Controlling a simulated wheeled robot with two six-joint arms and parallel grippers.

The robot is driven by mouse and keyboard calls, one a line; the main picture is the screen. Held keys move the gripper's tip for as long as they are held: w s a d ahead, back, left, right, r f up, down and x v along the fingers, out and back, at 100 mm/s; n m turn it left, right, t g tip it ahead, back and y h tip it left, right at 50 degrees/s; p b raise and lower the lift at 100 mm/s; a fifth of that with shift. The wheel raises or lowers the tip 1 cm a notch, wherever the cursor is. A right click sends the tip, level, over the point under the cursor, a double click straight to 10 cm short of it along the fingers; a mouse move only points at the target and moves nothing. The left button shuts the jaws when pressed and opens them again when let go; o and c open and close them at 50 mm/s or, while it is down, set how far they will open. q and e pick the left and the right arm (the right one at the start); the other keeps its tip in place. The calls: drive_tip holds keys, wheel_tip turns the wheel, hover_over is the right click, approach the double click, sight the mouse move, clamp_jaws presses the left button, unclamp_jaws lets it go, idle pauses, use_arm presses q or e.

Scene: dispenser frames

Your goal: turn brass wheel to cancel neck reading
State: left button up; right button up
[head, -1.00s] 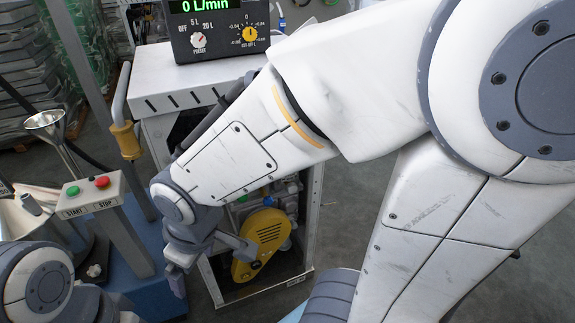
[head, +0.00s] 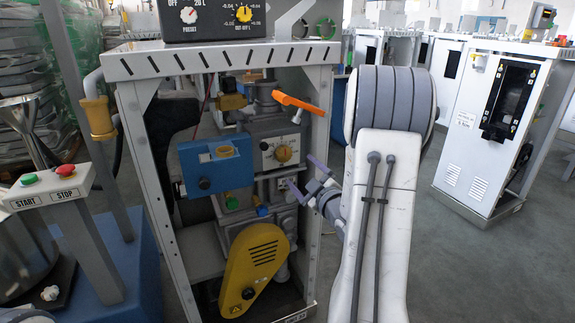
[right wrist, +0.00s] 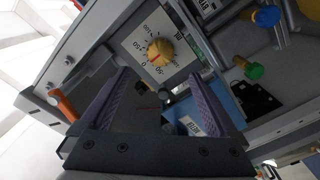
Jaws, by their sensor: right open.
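A round brass-yellow wheel (head: 283,154) sits on a white scale plate inside the open dispenser frame. In the right wrist view the wheel (right wrist: 160,52) shows close, with numbers around it, beyond and between the fingers. A blue box (head: 204,170) left of it carries a smaller brass-coloured round part (head: 224,151). My right gripper (head: 306,178) is open and empty, at the frame's right side, a little below and right of the wheel, not visibly touching it. Its purple fingers also show in the right wrist view (right wrist: 160,78). My left gripper is not in view. No neck scale is readable.
An orange lever (head: 298,104) juts out above the wheel. The frame's right post (head: 318,140) stands close to my right gripper. A yellow cover (head: 252,270) lies below. A START/STOP box (head: 48,187) and a funnel (head: 25,118) stand at left. Open floor lies at right.

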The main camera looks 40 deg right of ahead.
sight(285, 156)
drive_tip(key=x, duration=1)
drive_tip(key=shift+a, duration=0.15)
drive_tip(key=c, duration=1.4)
drive_tip(key=shift+o, duration=0.2)
drive_tip(key=shift+m, duration=0.5)
drive_tip(key=m, duration=0.3)
drive_tip(key=shift+m, duration=0.4)
drive_tip(key=m+p, duration=0.1)
drive_tip(key=m, duration=0.4)
